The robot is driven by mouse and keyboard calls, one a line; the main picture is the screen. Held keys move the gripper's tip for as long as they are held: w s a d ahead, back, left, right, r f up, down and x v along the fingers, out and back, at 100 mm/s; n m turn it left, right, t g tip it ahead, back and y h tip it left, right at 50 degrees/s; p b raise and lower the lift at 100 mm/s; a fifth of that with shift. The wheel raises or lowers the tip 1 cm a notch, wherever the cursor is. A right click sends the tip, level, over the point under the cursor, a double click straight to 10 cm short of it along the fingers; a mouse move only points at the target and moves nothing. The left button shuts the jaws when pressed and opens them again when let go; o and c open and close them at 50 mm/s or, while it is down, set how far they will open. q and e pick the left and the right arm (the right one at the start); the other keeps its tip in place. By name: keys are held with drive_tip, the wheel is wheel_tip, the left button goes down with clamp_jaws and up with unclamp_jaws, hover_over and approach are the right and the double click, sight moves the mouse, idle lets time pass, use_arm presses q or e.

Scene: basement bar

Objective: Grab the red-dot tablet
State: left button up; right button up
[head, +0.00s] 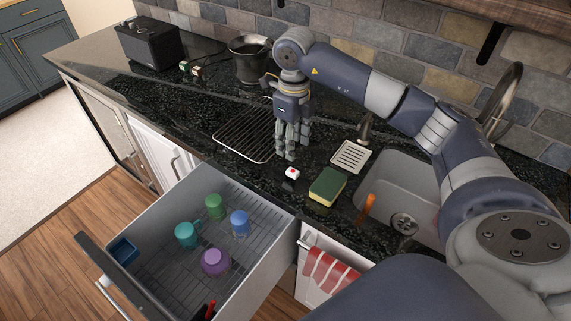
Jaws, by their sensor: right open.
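A small white tablet with a red dot (292,173) lies on the black speckled countertop, left of the sponge and close to the counter's front edge. My right gripper (287,154) points down over the counter just behind the tablet. Its fingers are open and nothing shows between them. The fingertips look close to the counter, but I cannot tell the exact height. The tablet is not hidden. My left gripper is not in view.
A yellow-green sponge (326,187) lies right of the tablet, beside the sink (395,180). A wire rack (243,135) is left of the gripper. An open drawer (165,275) with several cups juts out below the counter. A black pot (249,62) stands behind.

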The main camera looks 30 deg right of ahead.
sight(295, 172)
drive_tip(key=f, duration=0.2)
drive_tip(key=s+f+p, duration=0.1)
drive_tip(key=f, duration=0.1)
drive_tip(key=shift+s, duration=0.1)
drive_tip(key=shift+f, duration=0.35)
wheel_tip(295, 172, down, 4)
drive_tip(key=p, duration=0.2)
drive_tip(key=shift+f+p, duration=0.1)
drive_tip(key=shift+p, duration=0.2)
drive_tip(key=shift+d+f, duration=0.1)
drive_tip(key=shift+f, duration=0.1)
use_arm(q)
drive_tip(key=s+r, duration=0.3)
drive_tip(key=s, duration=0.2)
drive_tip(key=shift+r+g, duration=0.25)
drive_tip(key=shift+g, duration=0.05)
use_arm(e)
drive_tip(key=c, duration=0.9)
